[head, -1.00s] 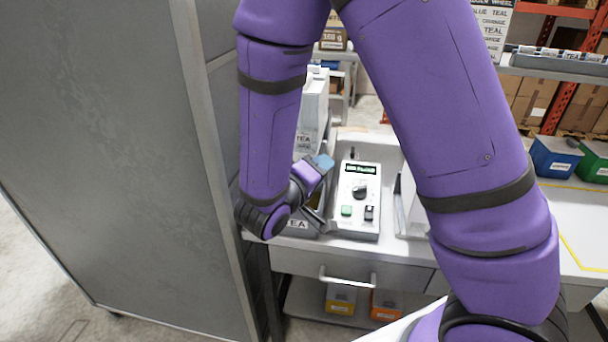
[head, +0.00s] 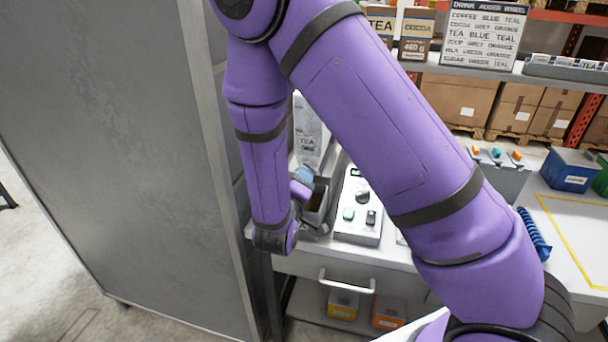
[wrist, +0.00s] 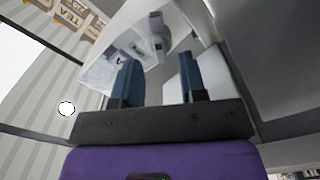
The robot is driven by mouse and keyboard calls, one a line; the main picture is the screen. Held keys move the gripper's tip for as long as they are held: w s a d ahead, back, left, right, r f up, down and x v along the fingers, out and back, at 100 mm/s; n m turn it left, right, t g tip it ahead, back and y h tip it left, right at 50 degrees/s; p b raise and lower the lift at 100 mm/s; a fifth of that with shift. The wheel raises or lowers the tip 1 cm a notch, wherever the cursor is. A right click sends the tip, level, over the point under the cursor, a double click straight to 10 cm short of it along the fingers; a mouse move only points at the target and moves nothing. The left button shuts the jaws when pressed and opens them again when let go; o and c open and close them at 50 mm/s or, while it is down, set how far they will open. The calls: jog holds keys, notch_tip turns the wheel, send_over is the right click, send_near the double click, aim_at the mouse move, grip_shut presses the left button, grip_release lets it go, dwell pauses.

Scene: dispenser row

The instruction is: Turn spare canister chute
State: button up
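A pale dispenser canister labelled TEA (head: 308,135) stands at the left of the bench against the grey cabinet. My gripper (head: 305,174) is low in front of it, largely hidden by my purple arm. In the wrist view my gripper (wrist: 161,78) has its two blue fingers apart with nothing between them. Beyond the fingertips is the pale canister body with a small grey spout-like part (wrist: 158,34), apart from the fingers. I cannot tell whether this part is the chute.
A control box (head: 360,205) with a dark knob and green button stands right of my gripper. A tall grey cabinet (head: 110,150) closes off the left. A blue spiral auger (head: 533,232) and blue bin (head: 568,170) are at the right. A sign (head: 487,35) lists drinks, augers and wheels.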

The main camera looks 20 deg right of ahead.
jog(key=shift+x, duration=1.7)
jog(key=shift+s, duration=0.1)
grip_shut()
jog(key=n, duration=2.3)
jog(key=shift+a+r+n, duration=0.2)
jog(key=shift+r+n, duration=0.1)
